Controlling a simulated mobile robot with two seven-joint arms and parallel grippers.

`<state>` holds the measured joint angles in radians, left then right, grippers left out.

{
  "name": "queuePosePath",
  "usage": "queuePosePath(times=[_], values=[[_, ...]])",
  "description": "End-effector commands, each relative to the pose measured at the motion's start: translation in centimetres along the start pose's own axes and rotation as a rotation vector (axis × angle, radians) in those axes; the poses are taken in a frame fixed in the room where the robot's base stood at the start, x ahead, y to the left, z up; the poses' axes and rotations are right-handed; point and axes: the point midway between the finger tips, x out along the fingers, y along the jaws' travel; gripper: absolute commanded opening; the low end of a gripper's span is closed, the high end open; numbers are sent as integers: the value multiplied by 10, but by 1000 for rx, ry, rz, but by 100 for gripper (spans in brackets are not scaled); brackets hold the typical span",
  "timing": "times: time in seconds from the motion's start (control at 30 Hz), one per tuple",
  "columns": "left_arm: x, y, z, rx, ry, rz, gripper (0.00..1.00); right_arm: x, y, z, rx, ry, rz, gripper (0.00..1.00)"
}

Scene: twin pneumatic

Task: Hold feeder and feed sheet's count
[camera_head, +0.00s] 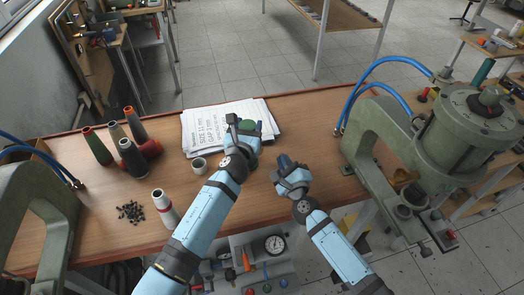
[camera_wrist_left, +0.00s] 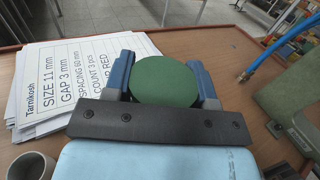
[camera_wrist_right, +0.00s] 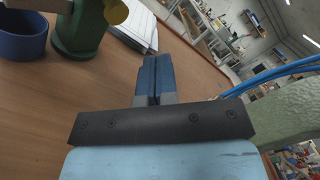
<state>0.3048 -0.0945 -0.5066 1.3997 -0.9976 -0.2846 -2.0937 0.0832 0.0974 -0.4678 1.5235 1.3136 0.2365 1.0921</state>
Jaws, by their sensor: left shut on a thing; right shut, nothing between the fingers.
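The green feeder (camera_head: 253,161) is between the fingers of my left gripper (camera_head: 243,128), over the table at the sheets' right edge. Its round green top (camera_wrist_left: 166,84) shows between both fingers in the left wrist view. I cannot tell whether its base touches the table. The sheet (camera_head: 213,122) lies on a paper stack; the left wrist view (camera_wrist_left: 62,88) shows "COUNT 3 pcs" on it, partly covered by the gripper. My right gripper (camera_head: 286,163) is shut and empty, right of the feeder. The right wrist view shows the feeder's green body (camera_wrist_right: 80,36) with a yellow round part.
Green presses stand at the right (camera_head: 385,135) and left (camera_head: 45,215), with blue hoses. A gauge panel (camera_head: 262,262) sits at the front.

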Motion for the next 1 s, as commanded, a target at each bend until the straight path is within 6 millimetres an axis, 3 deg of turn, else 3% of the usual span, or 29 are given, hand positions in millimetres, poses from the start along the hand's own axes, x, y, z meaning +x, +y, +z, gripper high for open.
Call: queuePosePath(times=[0.3, 1.0], values=[[0, 0, 0, 0, 0, 0, 20, 20, 14, 15, 0, 0, 0, 0], [0, 0, 0, 0, 0, 0, 20, 22, 16, 16, -1, 0, 0, 0]])
